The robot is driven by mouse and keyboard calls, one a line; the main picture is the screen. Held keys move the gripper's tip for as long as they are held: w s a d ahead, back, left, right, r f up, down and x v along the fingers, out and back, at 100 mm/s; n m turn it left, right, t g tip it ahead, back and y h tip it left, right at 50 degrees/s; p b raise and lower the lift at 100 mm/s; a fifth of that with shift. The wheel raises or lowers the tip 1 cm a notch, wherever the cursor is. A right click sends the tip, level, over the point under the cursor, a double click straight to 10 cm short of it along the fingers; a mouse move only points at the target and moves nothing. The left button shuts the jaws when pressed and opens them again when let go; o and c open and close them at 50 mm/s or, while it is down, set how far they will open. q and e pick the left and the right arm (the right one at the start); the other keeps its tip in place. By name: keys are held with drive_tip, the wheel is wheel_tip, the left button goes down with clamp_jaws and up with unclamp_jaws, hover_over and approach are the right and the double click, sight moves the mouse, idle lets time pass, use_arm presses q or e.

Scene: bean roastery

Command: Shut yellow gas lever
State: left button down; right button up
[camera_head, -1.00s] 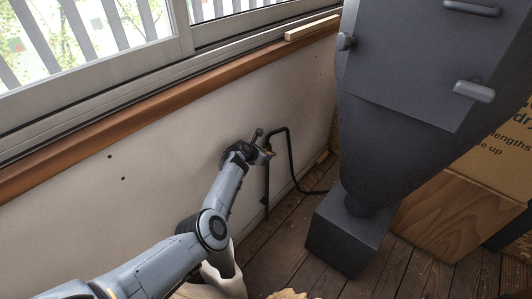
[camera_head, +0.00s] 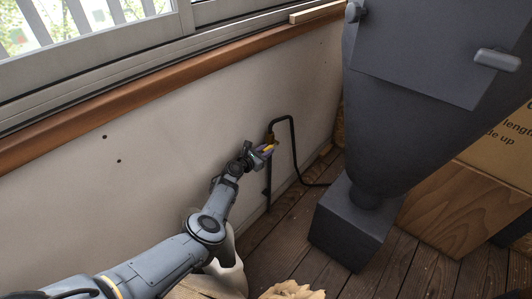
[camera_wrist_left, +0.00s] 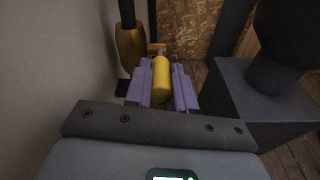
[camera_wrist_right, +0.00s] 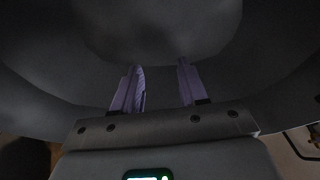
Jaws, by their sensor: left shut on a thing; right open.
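The yellow gas lever (camera_head: 268,148) sticks out from a brass valve (camera_head: 270,138) on a black pipe (camera_head: 292,135) by the white wall. In the left wrist view the yellow lever (camera_wrist_left: 161,78) lies between the purple fingers of my left gripper (camera_wrist_left: 161,88), which is shut on it. The brass valve body (camera_wrist_left: 131,48) is just beyond, at the upper left. In the head view my left gripper (camera_head: 262,152) is at the lever. My right gripper (camera_wrist_right: 161,85) shows only in its own wrist view, open with nothing between its fingers, facing a dark grey surface.
A large dark grey hopper (camera_head: 400,110) on a block base (camera_head: 345,232) stands right of the pipe. A wooden crate (camera_head: 440,205) and a cardboard box (camera_head: 500,150) are behind it. A wooden sill (camera_head: 150,100) runs along the wall. Sacks (camera_head: 225,265) stand at the bottom.

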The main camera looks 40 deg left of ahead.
use_arm(q)
drive_tip(key=shift+f, duration=0.1)
drive_tip(key=c, duration=0.9)
unclamp_jaws()
drive_tip(key=shift+c, duration=0.2)
use_arm(e)
drive_tip(key=shift+d, duration=0.15)
use_arm(q)
drive_tip(key=shift+s+r+p, duration=0.35)
drive_tip(key=shift+s+p, duration=0.1)
drive_tip(key=shift+p, duration=0.4)
use_arm(e)
drive_tip(key=shift+r, duration=0.85)
use_arm(q)
drive_tip(key=s+r+p, duration=0.1)
drive_tip(key=s+p, duration=0.8)
drive_tip(key=p, duration=0.1)
drive_tip(key=shift+s+d+p, duration=0.2)
drive_tip(key=shift+s+p, duration=0.15)
use_arm(e)
wheel_tip(320, 180, up, 11)
drive_tip(key=shift+f, duration=0.15)
